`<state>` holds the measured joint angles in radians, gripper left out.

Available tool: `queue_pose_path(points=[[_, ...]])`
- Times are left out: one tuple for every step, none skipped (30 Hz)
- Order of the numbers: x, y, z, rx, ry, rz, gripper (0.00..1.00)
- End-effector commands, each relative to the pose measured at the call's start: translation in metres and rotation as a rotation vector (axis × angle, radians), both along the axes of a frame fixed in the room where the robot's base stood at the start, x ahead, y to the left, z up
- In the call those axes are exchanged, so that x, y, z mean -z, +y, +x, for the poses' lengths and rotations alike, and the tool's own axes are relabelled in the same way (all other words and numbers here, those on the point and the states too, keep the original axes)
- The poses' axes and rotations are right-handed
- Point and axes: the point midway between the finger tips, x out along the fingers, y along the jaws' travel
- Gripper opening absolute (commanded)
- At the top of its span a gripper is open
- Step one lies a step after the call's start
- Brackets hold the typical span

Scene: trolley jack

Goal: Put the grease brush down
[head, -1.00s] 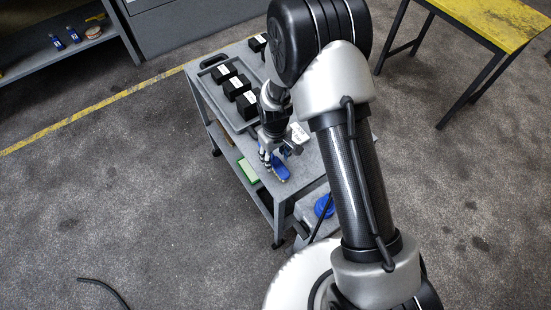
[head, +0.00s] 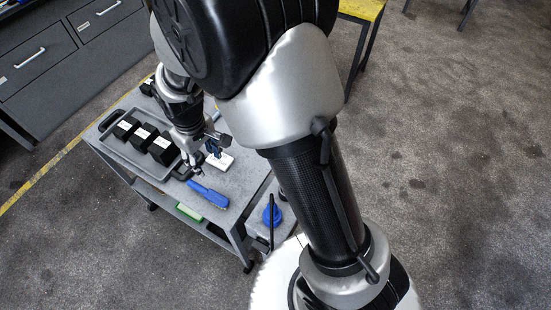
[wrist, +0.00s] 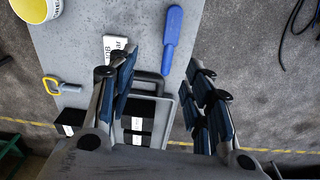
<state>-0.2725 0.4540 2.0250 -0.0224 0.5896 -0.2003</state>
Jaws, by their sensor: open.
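The blue grease brush (head: 209,195) lies flat on the grey trolley top (head: 240,182), near its front edge. In the wrist view the brush (wrist: 172,38) lies beyond my fingertips, apart from them, its narrow end towards me. My gripper (head: 196,170) is open and empty above the trolley top, behind the brush in the head view. In the wrist view its two fingers (wrist: 161,68) stand wide apart with nothing between them. My arm hides part of the trolley's right side in the head view.
A grey tray (head: 109,139) holding several black boxes (head: 143,134) is on the trolley. A white labelled block (head: 220,162) lies near the gripper. A yellow container (wrist: 40,10) and a yellow-ringed item (wrist: 58,86) show in the wrist view. A green item (head: 189,212) sits on the lower shelf.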

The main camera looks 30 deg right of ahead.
Motion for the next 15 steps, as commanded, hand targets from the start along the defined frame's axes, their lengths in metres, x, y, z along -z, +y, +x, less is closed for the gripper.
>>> queue_pose_path(points=[[-0.031, -0.011, -0.006, 0.036, -0.033, 0.010, 0.46], [-0.046, -0.018, -0.011, 0.058, -0.046, 0.015, 0.46], [-0.065, -0.026, -0.020, 0.085, -0.062, 0.020, 0.46], [-0.079, -0.032, -0.026, 0.106, -0.077, 0.025, 0.46], [-0.091, -0.039, -0.034, 0.127, -0.089, 0.030, 0.46], [-0.108, -0.046, -0.044, 0.154, -0.107, 0.036, 0.46], [-0.119, -0.053, -0.053, 0.174, -0.119, 0.040, 0.46], [-0.129, -0.058, -0.062, 0.194, -0.134, 0.045, 0.46], [-0.142, -0.066, -0.074, 0.223, -0.151, 0.050, 0.46], [-0.151, -0.071, -0.084, 0.242, -0.166, 0.055, 0.46], [-0.159, -0.076, -0.094, 0.262, -0.177, 0.059, 0.46], [-0.169, -0.082, -0.108, 0.290, -0.196, 0.066, 0.46], [-0.175, -0.087, -0.118, 0.309, -0.209, 0.070, 0.46], [-0.181, -0.091, -0.128, 0.328, -0.224, 0.074, 0.46], [-0.187, -0.096, -0.142, 0.354, -0.240, 0.079, 0.46]])
